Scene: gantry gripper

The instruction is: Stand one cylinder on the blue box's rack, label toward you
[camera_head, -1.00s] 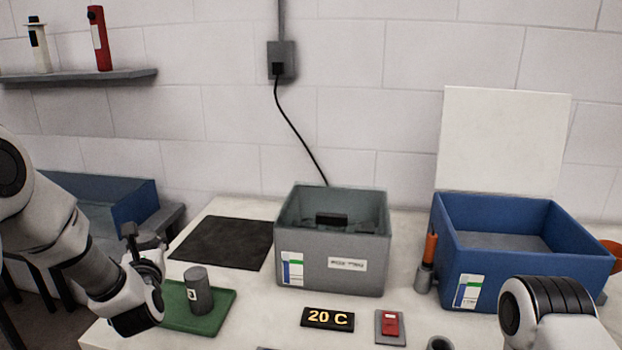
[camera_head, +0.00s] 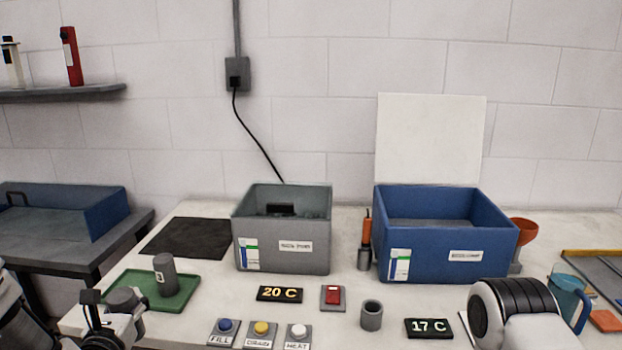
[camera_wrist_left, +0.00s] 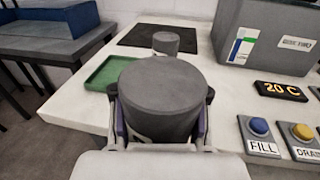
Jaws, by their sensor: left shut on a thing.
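My left gripper (camera_wrist_left: 162,135) is shut on a dark grey cylinder (camera_wrist_left: 163,88), seen nearly from above in the left wrist view. In the head view, this gripper (camera_head: 112,330) is low at the left, with the held cylinder's top (camera_head: 125,299) in front of the green tray (camera_head: 186,297). Another grey cylinder (camera_head: 165,279) stands on the tray with a small white label facing me. The blue box (camera_head: 444,262) is open at the right. A grey surface (camera_head: 430,223) shows inside it. The held cylinder's label cannot be made out.
A grey box (camera_head: 284,255) stands in the middle, left of the blue box. In front are a 20 C display (camera_head: 279,294), a red switch (camera_head: 333,296), a grey cup (camera_head: 371,316) and several buttons. An orange-handled tool (camera_head: 366,240) stands between the boxes.

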